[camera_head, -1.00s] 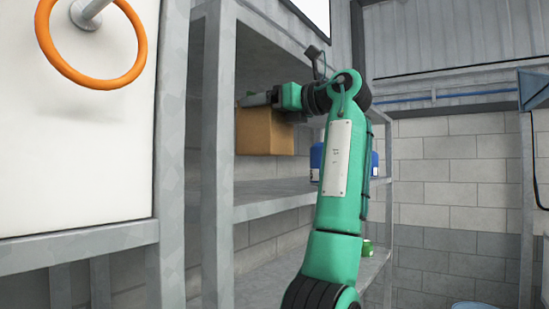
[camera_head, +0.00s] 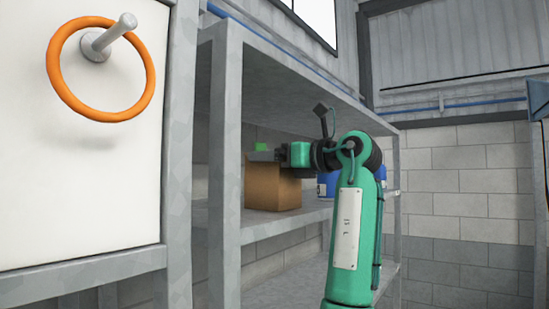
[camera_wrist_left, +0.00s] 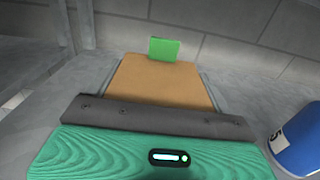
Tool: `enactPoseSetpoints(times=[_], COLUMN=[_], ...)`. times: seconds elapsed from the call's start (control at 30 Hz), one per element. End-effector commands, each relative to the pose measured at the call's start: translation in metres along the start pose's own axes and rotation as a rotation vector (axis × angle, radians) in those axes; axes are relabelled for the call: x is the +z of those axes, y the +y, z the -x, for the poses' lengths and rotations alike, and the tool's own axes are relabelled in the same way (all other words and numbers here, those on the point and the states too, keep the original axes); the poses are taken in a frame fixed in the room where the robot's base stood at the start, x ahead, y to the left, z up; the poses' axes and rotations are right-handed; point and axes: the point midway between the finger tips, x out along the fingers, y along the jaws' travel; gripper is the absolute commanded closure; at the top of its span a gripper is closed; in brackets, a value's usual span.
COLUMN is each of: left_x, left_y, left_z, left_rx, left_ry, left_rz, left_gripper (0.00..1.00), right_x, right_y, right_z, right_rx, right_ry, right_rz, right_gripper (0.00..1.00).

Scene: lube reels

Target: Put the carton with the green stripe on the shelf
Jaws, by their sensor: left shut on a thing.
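The brown carton (camera_head: 272,188) is in the shelf bay, upright at the middle board, and looks to be resting on it or just above; I cannot tell which. My left gripper (camera_head: 265,156) is shut on its upper part, reaching in from the right. In the left wrist view the carton (camera_wrist_left: 165,82) lies between the fingers of my left gripper (camera_wrist_left: 160,78). A green patch (camera_wrist_left: 164,49) shows at the carton's far edge; I cannot tell if it is part of the carton. The shelf (camera_head: 290,219) is grey metal. My right gripper is not in view.
A blue container (camera_head: 327,184) stands on the same board, right of the carton, partly behind my arm; it also shows in the left wrist view (camera_wrist_left: 299,142). A grey post (camera_head: 226,150) bounds the bay on the left. An orange ring (camera_head: 101,68) hangs on the white panel.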

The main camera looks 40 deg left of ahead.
Motion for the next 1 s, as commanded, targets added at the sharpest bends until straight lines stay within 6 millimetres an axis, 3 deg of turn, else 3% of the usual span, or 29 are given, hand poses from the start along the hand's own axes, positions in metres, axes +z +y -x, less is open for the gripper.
enactPoseSetpoints(times=[0.17,0.2,0.27,0.57,0.67,1.0], left_x=[-0.004,-0.003,-0.003,0.003,-0.002,-0.003], left_y=[0.0,0.0,0.0,0.0,-0.001,0.0], left_z=[0.0,0.0,0.0,0.0,0.013,0.085], left_rx=[0.0,0.0,0.0,0.0,-0.003,-0.003], left_ry=[0.0,0.0,0.0,0.0,-0.001,-0.001], left_rz=[0.0,0.0,0.0,0.001,0.0,0.0], left_gripper=[0.57,0.11,0.0,0.0,0.0,0.0], right_x=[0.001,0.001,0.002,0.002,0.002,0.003], right_y=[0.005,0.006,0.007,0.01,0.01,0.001], right_z=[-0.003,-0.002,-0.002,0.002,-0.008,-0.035], right_rx=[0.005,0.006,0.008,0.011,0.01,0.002], right_ry=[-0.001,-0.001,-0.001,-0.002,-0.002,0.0], right_rz=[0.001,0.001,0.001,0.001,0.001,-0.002], right_gripper=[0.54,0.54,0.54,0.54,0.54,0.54])
